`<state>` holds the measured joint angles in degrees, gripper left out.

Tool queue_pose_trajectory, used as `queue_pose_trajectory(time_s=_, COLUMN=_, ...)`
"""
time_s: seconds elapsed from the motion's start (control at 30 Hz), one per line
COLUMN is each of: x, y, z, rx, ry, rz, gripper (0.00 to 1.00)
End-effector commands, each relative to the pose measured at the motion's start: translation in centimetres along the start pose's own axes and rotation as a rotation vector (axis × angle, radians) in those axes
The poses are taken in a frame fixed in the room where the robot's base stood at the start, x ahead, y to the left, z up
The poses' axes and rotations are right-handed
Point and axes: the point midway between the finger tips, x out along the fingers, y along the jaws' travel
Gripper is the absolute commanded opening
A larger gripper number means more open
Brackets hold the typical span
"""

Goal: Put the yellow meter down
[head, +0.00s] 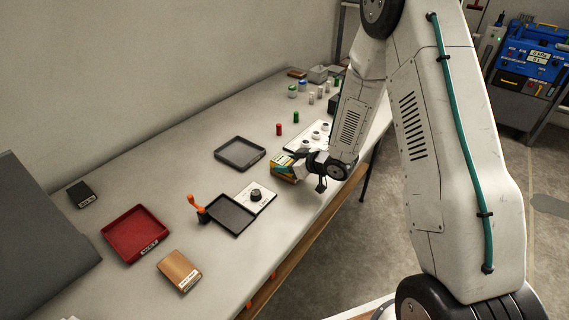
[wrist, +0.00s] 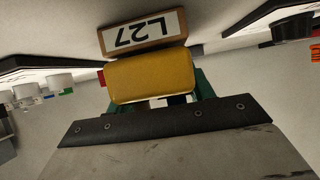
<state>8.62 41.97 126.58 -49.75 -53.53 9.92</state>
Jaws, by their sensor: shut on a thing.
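The yellow meter (head: 283,171) is in my gripper (head: 298,165) over the right part of the bench in the head view. In the wrist view the meter's yellow body (wrist: 150,77) fills the middle, with green finger parts showing on both sides of it. My gripper is shut on it. A wood-edged block with a white label reading L27 (wrist: 143,32) appears right against the meter in the wrist view; I cannot tell whether they touch. The gap between the meter and the bench top is hard to tell.
On the bench (head: 150,180) are a grey tray (head: 240,153), a black tray (head: 230,215) beside a white knob panel (head: 257,197), a red tray (head: 135,234) and a wooden block (head: 179,270). A red cylinder (head: 279,129) and a white panel (head: 315,135) stand farther back.

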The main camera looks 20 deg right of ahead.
Motion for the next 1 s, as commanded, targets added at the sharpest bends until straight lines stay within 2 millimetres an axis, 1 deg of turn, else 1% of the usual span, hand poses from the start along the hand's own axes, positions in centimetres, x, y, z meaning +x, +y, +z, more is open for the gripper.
queue_pose_trajectory(time_s=0.27, x=0.2, y=-0.1, z=0.3, rx=0.0, ry=0.001, rz=-0.002, gripper=0.18)
queue_pose_trajectory(time_s=0.3, x=0.3, y=-0.1, z=0.3, rx=0.0, ry=0.0, rz=-0.002, gripper=0.58)
queue_pose_trajectory(time_s=0.37, x=0.3, y=-0.2, z=0.2, rx=-0.001, ry=0.0, rz=-0.003, gripper=0.74)
queue_pose_trajectory(time_s=0.6, x=0.3, y=-0.3, z=0.2, rx=-0.002, ry=0.0, rz=-0.004, gripper=0.74)
queue_pose_trajectory(time_s=0.7, x=-0.1, y=-0.2, z=0.2, rx=-0.001, ry=0.0, rz=-0.003, gripper=0.74)
queue_pose_trajectory(time_s=0.77, x=-0.7, y=-0.2, z=0.2, rx=-0.001, ry=0.0, rz=-0.003, gripper=0.74)
queue_pose_trajectory(time_s=0.87, x=-2.3, y=-0.2, z=0.2, rx=-0.001, ry=0.001, rz=-0.001, gripper=0.74)
queue_pose_trajectory(time_s=1.0, x=-4.8, y=0.4, z=0.3, rx=-0.001, ry=0.001, rz=0.0, gripper=0.74)
